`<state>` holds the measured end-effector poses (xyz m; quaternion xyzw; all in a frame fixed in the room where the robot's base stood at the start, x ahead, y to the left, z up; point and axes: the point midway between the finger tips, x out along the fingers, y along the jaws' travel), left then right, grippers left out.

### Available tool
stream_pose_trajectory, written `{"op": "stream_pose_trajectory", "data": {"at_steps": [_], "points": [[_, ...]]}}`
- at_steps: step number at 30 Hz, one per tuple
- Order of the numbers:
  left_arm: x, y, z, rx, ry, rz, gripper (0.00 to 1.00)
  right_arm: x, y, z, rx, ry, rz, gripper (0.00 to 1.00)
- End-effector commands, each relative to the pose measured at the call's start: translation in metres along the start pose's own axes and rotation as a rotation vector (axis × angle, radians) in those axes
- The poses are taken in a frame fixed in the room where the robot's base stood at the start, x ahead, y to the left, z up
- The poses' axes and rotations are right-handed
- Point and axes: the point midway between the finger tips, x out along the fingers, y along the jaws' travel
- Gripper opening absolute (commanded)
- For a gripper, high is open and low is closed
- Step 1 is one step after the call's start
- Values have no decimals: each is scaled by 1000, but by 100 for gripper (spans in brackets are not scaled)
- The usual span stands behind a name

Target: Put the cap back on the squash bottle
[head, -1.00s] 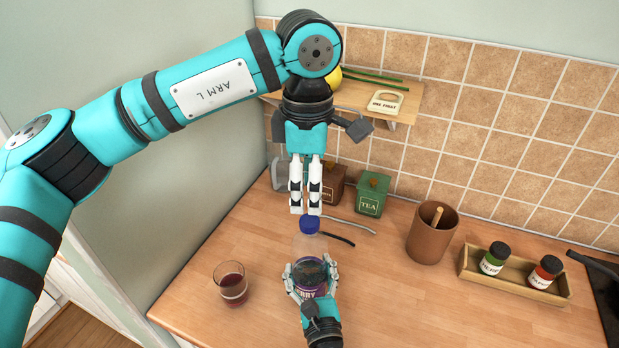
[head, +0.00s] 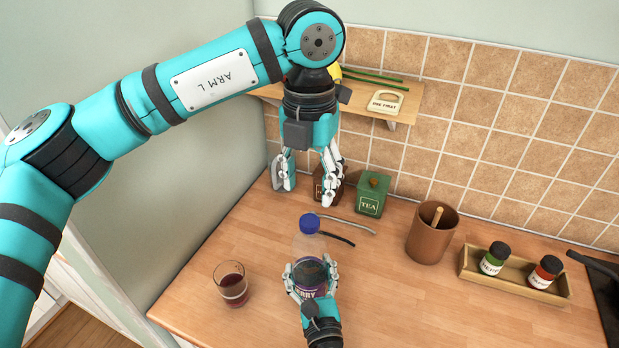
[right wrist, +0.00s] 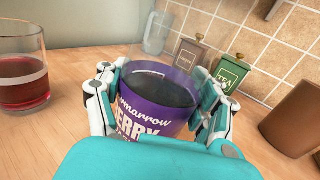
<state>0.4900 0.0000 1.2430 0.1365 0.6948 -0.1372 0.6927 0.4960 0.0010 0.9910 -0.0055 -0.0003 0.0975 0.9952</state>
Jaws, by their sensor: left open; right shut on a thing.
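The squash bottle (head: 308,243) stands upright on the worktop, clear at the top with a purple label. The blue cap (head: 310,223) sits on top of its neck; I cannot tell how tight it is. My right gripper (head: 312,277) is shut around the bottle's body. In the right wrist view, its fingers flank the purple label (right wrist: 150,118), and dark liquid shows inside the bottle; the cap is not seen there. My left gripper (head: 306,193) is open and empty above and behind the cap, fingers spread wide and apart from it.
A glass of red drink (head: 231,285) stands left of the bottle. Behind are a green tea tin (head: 372,195), a brown tin (head: 322,190) and dark and grey strips (head: 338,238). A brown pot (head: 432,235) and a wooden tray of jars (head: 515,283) stand right. A shelf (head: 405,108) hangs behind.

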Motion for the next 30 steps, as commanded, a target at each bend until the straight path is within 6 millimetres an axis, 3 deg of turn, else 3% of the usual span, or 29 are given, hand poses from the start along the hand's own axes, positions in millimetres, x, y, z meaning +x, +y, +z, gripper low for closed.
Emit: {"op": "stream_pose_trajectory", "data": {"at_steps": [8, 21, 30], "points": [[10, 0, 0, 2, 2, -1, 51, 0, 0, 1, 1, -1, 0, 0], [72, 0, 0, 2, 2, 0, 51, 0, 0, 1, 1, -1, 0, 0], [80, 0, 0, 2, -1, 0, 51, 0, 0, 1, 0, -1, 0, 0]]}}
